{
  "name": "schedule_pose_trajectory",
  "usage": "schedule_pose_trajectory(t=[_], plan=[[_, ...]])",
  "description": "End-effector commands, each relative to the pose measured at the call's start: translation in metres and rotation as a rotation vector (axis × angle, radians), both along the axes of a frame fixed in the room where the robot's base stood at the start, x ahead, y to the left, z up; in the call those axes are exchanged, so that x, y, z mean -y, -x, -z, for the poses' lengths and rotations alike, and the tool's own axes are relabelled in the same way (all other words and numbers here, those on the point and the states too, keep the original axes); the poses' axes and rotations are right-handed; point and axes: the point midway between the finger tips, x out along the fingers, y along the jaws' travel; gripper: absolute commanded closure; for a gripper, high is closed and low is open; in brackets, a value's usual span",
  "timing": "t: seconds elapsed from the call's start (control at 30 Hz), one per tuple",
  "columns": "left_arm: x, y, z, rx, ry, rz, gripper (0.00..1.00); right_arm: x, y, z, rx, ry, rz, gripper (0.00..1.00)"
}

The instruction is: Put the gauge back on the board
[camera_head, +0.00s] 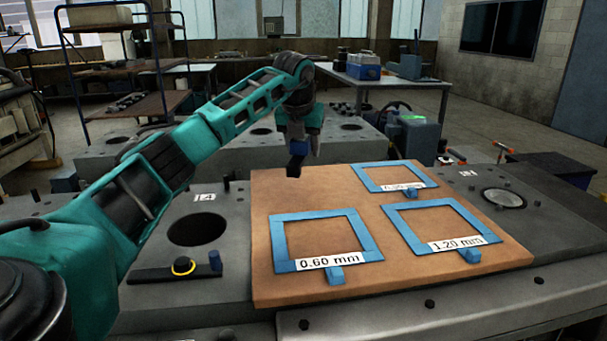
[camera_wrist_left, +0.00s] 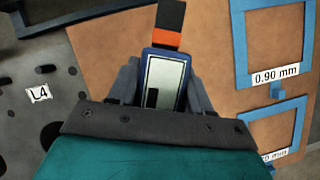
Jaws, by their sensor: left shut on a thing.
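My left gripper (camera_head: 299,146) is shut on the gauge and holds it above the far left part of the brown board (camera_head: 330,192). In the left wrist view the gauge (camera_wrist_left: 166,75) has a blue rim, a pale face, an orange band and a black end, between the fingers (camera_wrist_left: 165,85). In the head view only a small blue and dark part of it (camera_head: 295,166) shows. The board carries blue square frames labelled 0.60 mm (camera_head: 279,246), 1.20 mm (camera_head: 408,224) and 0.90 mm (camera_head: 371,179). No gauge is visible inside them. My right gripper is not in view.
The board lies on a grey engine block with a round open bore (camera_head: 197,229) at left and a filled one (camera_head: 504,198) at right. A black bar with a yellow ring (camera_head: 183,266) lies at the front left. Small blue blocks stand by the frames.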

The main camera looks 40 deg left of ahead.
Motion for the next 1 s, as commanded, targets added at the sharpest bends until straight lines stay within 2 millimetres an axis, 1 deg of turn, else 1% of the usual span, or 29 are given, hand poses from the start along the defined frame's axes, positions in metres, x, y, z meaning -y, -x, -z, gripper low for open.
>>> schedule_pose_trajectory(t=[0.03, 0.07, 0.27, 0.5, 0.87, 0.9, 1.0], plan=[[0.000, 0.000, 0.008, 0.003, 0.001, 0.001, 0.96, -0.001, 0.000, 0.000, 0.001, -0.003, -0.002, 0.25], [0.000, 0.000, 0.011, 0.003, 0.001, 0.001, 0.96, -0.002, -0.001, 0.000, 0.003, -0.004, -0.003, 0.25], [0.000, 0.000, 0.023, 0.004, 0.001, 0.000, 0.96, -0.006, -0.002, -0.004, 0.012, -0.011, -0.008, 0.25], [0.000, 0.000, 0.057, 0.002, 0.000, 0.000, 0.96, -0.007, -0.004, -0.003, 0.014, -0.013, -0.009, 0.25], [0.000, 0.000, 0.061, 0.004, 0.001, 0.000, 0.96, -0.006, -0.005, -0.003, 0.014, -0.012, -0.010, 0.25], [0.000, 0.000, 0.062, 0.001, 0.000, 0.000, 0.48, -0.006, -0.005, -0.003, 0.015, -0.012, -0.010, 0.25], [0.000, 0.000, 0.062, 0.001, 0.000, 0.000, 0.38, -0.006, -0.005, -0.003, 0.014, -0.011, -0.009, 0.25]])
